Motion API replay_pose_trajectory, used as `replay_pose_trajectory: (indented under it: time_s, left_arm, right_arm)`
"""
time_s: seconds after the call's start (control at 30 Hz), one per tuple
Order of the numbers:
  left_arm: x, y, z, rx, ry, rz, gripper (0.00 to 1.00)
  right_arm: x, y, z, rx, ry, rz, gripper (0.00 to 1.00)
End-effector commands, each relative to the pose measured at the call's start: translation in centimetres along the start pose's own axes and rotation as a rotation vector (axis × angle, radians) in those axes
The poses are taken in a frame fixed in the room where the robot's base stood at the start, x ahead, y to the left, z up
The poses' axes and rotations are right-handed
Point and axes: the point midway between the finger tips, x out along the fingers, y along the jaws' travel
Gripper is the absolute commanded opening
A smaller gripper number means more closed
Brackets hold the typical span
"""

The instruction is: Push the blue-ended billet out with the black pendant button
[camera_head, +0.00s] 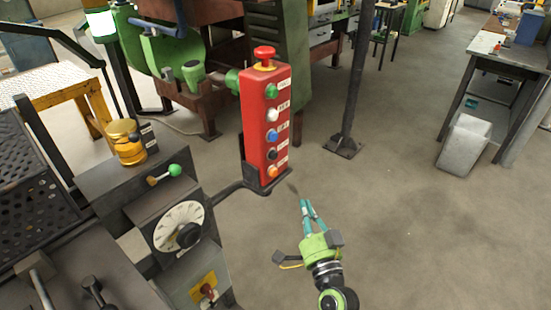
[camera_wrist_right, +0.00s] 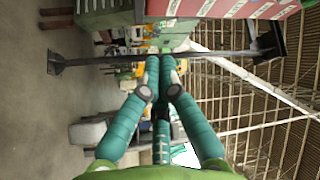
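The red pendant box (camera_head: 266,125) stands upright in the head view, with a red mushroom button on top. Down its face are green, white, blue, black and orange buttons. The black button (camera_head: 272,155) is second from the bottom, just above the orange one. My right gripper (camera_head: 305,203) is below and to the right of the pendant, apart from it and empty. Its teal fingers are closed together, and the right wrist view shows their tips (camera_wrist_right: 160,62) meeting. No blue-ended billet can be made out. My left gripper is not in view.
A console with a white dial (camera_head: 180,226) and green-knobbed lever stands left of the pendant, joined by a dark bracket. A dark post (camera_head: 357,85) rises behind. A workbench (camera_head: 505,70) and grey bin (camera_head: 464,143) stand right. The floor between is clear.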

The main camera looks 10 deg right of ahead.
Motion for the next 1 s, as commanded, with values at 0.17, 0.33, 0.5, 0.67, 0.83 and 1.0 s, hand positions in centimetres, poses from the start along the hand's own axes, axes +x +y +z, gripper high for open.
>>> replay_pose_trajectory:
  time_s: [0.17, 0.33, 0.5, 0.67, 0.83, 1.0]
  left_arm:
    - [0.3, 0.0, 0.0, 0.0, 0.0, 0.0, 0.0]
    - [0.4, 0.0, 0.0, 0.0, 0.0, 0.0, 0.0]
    - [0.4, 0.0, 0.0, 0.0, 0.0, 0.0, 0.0]
    - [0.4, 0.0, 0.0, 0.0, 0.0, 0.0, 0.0]
    - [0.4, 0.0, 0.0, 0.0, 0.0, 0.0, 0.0]
    - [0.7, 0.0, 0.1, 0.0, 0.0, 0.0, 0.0]
  right_arm:
    - [0.6, -4.5, -4.5, 0.112, 0.118, -0.099, 0.0]
    - [0.6, -6.5, -6.6, 0.165, 0.169, -0.144, 0.0]
    - [0.6, -7.0, -7.0, 0.176, 0.179, -0.154, 0.0]
    - [0.6, -6.9, -7.0, 0.175, 0.178, -0.153, 0.0]
    - [0.9, -7.0, -6.8, 0.175, 0.178, -0.153, 0.0]
    - [2.1, -7.3, -5.8, 0.177, 0.179, -0.153, 0.0]
